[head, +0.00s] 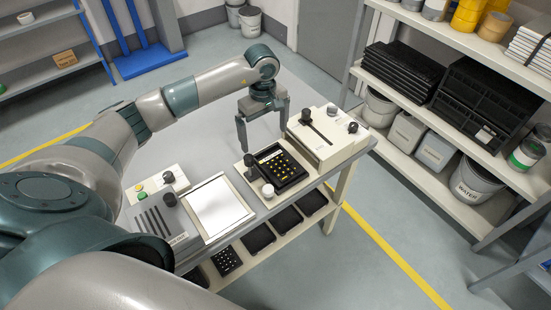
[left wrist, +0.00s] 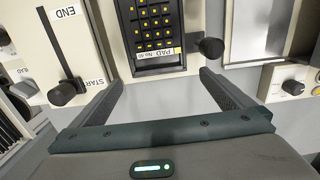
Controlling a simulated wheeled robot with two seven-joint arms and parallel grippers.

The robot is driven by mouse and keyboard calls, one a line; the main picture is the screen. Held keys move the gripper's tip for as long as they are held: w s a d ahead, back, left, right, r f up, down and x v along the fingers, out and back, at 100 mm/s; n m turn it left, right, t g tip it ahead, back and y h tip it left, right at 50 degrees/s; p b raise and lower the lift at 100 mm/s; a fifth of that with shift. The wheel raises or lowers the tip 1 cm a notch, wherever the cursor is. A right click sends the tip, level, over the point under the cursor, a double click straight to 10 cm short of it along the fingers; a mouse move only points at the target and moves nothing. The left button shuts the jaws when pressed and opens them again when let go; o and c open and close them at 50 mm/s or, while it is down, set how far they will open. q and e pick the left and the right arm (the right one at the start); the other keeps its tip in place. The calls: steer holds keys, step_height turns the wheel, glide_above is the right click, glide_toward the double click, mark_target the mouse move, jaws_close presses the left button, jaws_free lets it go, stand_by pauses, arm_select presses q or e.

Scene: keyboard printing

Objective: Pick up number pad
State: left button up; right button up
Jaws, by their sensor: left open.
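The number pad (head: 276,168) is a black block with several yellow keys, seated on a cream base on the table. In the left wrist view the number pad (left wrist: 157,30) shows at the top centre, with a label reading PAD along its edge. My left gripper (head: 262,146) is open and empty, pointing down over the table just behind the pad. In the left wrist view its two fingers (left wrist: 160,90) are spread wide, with the pad beyond them and between their lines. My right gripper is not in view.
A cream slider box (head: 325,137) stands right of the pad. Dark knobs (head: 250,160) stand at the pad's left. A white sheet in a frame (head: 216,206) and a button panel (head: 157,186) lie left. Dark trays (head: 258,239) sit on the lower shelf.

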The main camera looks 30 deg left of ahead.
mark_target(266, 149)
arm_select(q)
steer(key=shift+f, duration=0.3)
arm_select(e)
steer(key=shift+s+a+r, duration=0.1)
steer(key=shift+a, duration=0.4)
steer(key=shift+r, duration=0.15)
arm_select(q)
steer(key=shift+f+p, duration=0.5)
steer(key=shift+p, duration=0.15)
step_height(266, 149, down, 4)
steer(key=shift+w+r+p, duration=0.1)
steer(key=shift+p, duration=0.9)
steer(key=shift+f, duration=0.2)
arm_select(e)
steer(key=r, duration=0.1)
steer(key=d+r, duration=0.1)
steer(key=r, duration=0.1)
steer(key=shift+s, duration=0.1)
